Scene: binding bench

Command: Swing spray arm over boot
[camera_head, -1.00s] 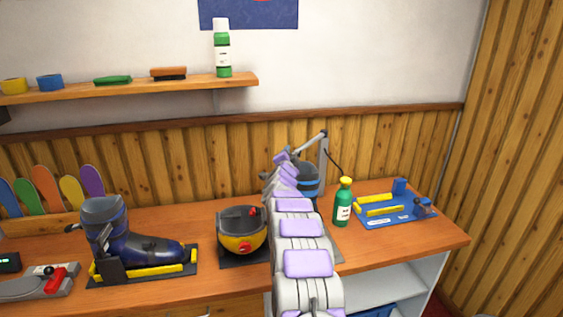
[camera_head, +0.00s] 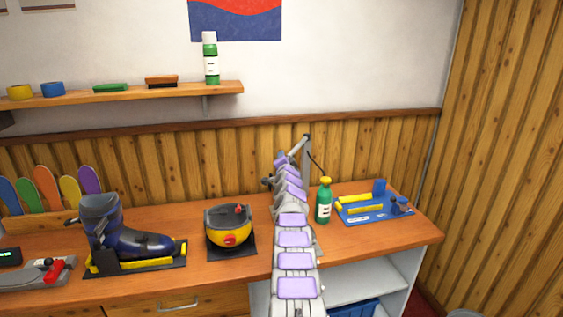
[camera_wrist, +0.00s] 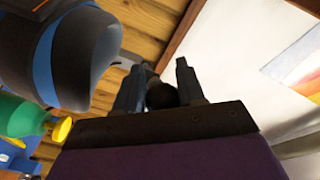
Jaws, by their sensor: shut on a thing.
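The spray arm (camera_head: 299,146) is a thin grey bar reaching left and down from the top of a grey post (camera_head: 306,165) at the back of the bench. In the wrist view, my gripper (camera_wrist: 160,85) is shut on a dark round knob (camera_wrist: 162,96), seemingly at the spray arm's end. A grey boot with a blue band (camera_wrist: 45,55) fills the upper left of the wrist view, beside my fingers. In the head view my own arm hides most of that boot and my gripper. A dark blue ski boot (camera_head: 130,243) stands upright at the left.
A black-and-yellow pot (camera_head: 229,237) stands left of my arm. A green bottle (camera_head: 323,205) stands close to its right, with a blue tray (camera_head: 365,215) beyond. A shelf (camera_head: 130,96) hangs above. The bench (camera_head: 195,265) is clear between boot and pot.

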